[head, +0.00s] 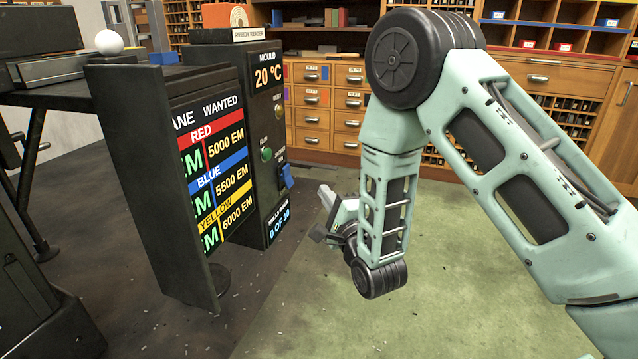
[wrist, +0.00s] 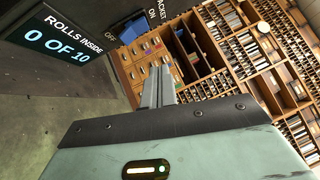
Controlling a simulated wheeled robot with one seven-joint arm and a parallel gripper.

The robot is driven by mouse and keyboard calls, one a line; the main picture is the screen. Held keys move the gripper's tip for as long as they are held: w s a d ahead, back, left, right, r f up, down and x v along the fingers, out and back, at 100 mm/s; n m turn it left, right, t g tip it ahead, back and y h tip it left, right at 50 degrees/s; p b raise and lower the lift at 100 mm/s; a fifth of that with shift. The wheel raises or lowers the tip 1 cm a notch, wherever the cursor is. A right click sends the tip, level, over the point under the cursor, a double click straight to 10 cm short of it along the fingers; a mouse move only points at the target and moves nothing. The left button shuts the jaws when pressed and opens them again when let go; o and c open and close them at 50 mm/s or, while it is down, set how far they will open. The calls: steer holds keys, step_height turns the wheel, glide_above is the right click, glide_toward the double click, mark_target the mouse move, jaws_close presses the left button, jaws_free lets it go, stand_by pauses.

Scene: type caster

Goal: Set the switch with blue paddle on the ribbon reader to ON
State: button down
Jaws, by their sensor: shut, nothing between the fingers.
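The ribbon reader (head: 258,120) is a tall dark cabinet left of centre in the head view. Its blue paddle switch (head: 287,176) is low on the front, beside a small green button.
A ROLLS INSIDE display (head: 279,222) reads 0 OF 10 below the switch. A price board (head: 212,165) stands left of the reader. Wooden drawers (head: 328,105) and shelves line the back. The green floor (head: 300,310) is clear in front.

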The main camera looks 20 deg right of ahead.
steer(key=shift+v, duration=1)
steer(key=shift+a+r, duration=0.1)
steer(key=shift+r, duration=0.2)
steer(key=s+a+r+n+g+y+p, duration=0.2)
steer(key=s+a+r+n+g+p, duration=0.25)
steer(key=s+a+n+g, duration=0.75)
steer(key=s+d+r+n+g+h+p, duration=0.1)
steer(key=s+d+r+n+g+p, duration=0.15)
steer(key=s+n, duration=0.35)
steer(key=s+d+r+n+g+h+p, duration=0.1)
steer(key=s+d+r+n+g+h, duration=0.2)
steer(key=s, duration=0.5)
steer(key=s+d+r+n+g+p, duration=0.1)
steer(key=s+r+n+g, duration=0.15)
steer(key=s+n, duration=0.35)
step_height(320, 180, up, 37)
steer(key=s+p, duration=0.1)
steer(key=p, duration=3.7)
steer(key=shift+m, duration=0.4)
